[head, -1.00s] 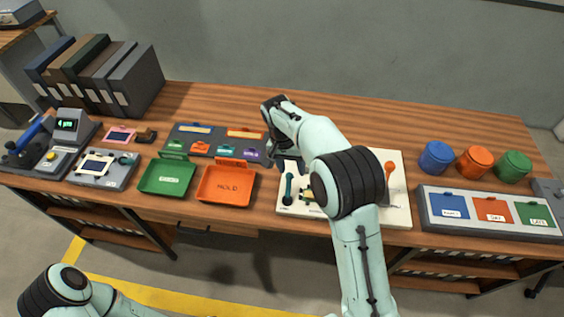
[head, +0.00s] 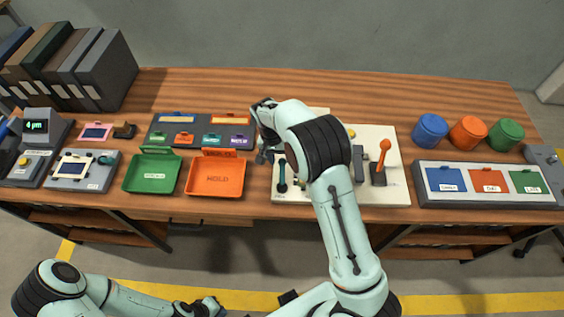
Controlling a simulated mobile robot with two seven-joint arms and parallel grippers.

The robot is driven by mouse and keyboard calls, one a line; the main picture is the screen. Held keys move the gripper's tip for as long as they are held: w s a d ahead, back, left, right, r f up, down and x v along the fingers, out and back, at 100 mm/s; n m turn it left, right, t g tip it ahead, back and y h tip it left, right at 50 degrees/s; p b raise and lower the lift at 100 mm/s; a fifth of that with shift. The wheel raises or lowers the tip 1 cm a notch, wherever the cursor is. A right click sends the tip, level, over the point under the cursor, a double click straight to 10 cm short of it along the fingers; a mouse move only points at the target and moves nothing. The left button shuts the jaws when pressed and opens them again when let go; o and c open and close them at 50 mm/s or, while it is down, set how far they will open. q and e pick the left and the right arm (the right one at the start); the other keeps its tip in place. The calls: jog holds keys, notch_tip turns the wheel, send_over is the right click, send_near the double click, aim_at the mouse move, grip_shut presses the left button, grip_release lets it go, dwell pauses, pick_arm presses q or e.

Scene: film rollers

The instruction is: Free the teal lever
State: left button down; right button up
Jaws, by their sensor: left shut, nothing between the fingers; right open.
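The teal lever (head: 282,174) stands on the left part of the white board (head: 345,198), its dark knob end low near the board's front left. My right gripper (head: 264,157) points down by the board's left edge, just behind and left of the teal lever; it is open and appears apart from the lever. My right forearm hides the middle of the board. An orange lever (head: 383,155) stands upright on the board's right part. My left gripper (head: 214,307) is shut and empty, low at the bottom edge, in front of the table.
An orange tray (head: 216,178) and a green tray (head: 152,174) lie left of the board. A dark label panel (head: 200,132) lies behind them. Three lidded jars (head: 468,132) and a coloured-card holder (head: 488,202) are at the right. The wood behind the board is clear.

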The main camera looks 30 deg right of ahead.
jog(key=shift+s+d+f, duration=0.1)
jog(key=shift+f, duration=0.55)
jog(key=shift+s+d+f, duration=0.1)
jog(key=shift+f, duration=0.5)
grip_shut()
